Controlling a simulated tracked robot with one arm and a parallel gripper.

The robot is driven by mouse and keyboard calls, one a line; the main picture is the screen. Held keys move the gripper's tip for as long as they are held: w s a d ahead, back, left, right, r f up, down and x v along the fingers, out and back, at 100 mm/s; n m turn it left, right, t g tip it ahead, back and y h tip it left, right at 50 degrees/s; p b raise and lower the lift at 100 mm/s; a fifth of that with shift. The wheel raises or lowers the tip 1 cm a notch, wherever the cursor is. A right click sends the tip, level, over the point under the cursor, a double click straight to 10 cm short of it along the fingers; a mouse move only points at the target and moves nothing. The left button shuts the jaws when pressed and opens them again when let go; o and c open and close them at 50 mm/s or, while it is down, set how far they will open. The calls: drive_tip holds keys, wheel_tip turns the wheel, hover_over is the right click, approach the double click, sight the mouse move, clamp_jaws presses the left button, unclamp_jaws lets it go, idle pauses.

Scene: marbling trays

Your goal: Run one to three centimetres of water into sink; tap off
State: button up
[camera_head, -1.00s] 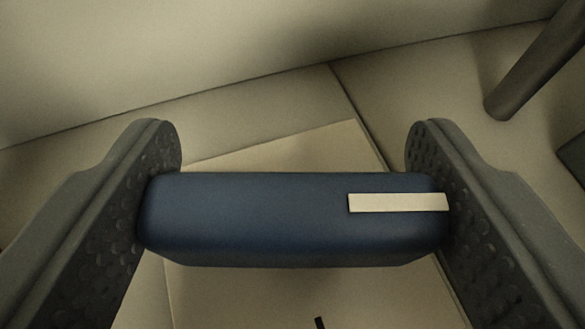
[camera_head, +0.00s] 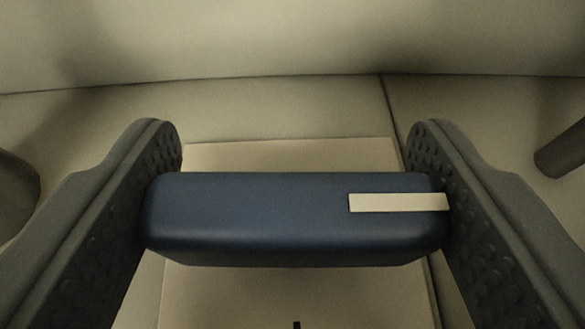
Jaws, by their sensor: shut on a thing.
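My gripper (camera_head: 294,215) is shut on a blue block with rounded edges (camera_head: 250,222). The block lies level across the view, gripped at its left and right ends by the two dark, dimpled fingers. A pale strip (camera_head: 398,203) sits on its right half. I cannot tell whether the block is a tap handle or a loose thing. No sink, water or spout can be made out.
Behind the block is a pale flat panel (camera_head: 290,153) with a small dark mark at the bottom edge. A pale surface with a seam (camera_head: 389,100) meets a pale wall (camera_head: 290,40). Dark rounded shapes stand at the left (camera_head: 15,195) and right (camera_head: 562,150) edges.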

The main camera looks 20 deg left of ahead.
drive_tip(key=shift+d+n+y+p, duration=0.1)
drive_tip(key=shift+n+y+p, duration=0.3)
drive_tip(key=shift+p, duration=0.95)
drive_tip(key=o, duration=1)
drive_tip(key=v, duration=1.3)
drive_tip(key=shift+s+d+r+b, duration=0.15)
drive_tip(key=shift+s+d+b, duration=0.1)
drive_tip(key=shift+b, duration=0.15)
